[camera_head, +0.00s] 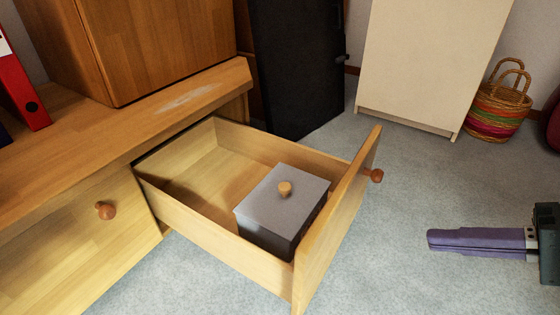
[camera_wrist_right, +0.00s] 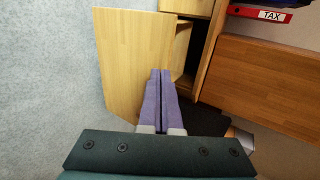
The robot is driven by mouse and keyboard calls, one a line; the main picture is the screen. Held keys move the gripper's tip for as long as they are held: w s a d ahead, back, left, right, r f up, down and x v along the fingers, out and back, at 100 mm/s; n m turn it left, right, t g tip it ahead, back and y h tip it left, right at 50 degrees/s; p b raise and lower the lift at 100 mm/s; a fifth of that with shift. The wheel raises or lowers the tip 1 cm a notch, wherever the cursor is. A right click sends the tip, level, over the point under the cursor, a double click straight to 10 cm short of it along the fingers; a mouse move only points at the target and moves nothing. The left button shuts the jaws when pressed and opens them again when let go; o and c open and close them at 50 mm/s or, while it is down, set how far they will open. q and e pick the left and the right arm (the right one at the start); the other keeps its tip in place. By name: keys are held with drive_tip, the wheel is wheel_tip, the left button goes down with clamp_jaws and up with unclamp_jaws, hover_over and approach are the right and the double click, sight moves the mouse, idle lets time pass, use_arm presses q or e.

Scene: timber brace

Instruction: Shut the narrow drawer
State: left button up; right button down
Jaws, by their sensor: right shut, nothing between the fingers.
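The narrow wooden drawer (camera_head: 190,212) stands pulled out from the low wooden cabinet in the head view. Its front panel (camera_head: 338,225) has a round reddish-brown knob (camera_head: 376,176). A grey box with a lid and a small wooden knob (camera_head: 283,205) sits inside, close behind the front panel. My right gripper (camera_head: 430,240), with purple fingers, is shut and empty, to the right of the drawer front and apart from it in the head view. In the right wrist view the shut fingers (camera_wrist_right: 160,75) overlap the drawer's front panel (camera_wrist_right: 130,60); contact cannot be told. My left gripper is not in view.
The low cabinet (camera_head: 200,92) has another shut drawer front (camera_head: 75,230) at left. A black cabinet (camera_head: 295,65), a cream cabinet (camera_head: 430,60) and a striped basket (camera_head: 497,108) stand behind. Grey carpet (camera_head: 420,180) is clear around the drawer front. A red binder (camera_head: 22,90) stands at left.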

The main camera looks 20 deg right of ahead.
drive_tip(key=f, duration=0.1)
drive_tip(key=b, duration=0.6)
approach(326, 226)
drive_tip(key=x, duration=0.5)
drive_tip(key=shift+w+d+f, duration=0.15)
drive_tip(key=shift+f, duration=0.35)
drive_tip(key=shift+w+a, duration=0.4)
drive_tip(key=shift+w, duration=0.05)
drive_tip(key=shift+r, duration=0.1)
drive_tip(key=shift+s+a, duration=0.1)
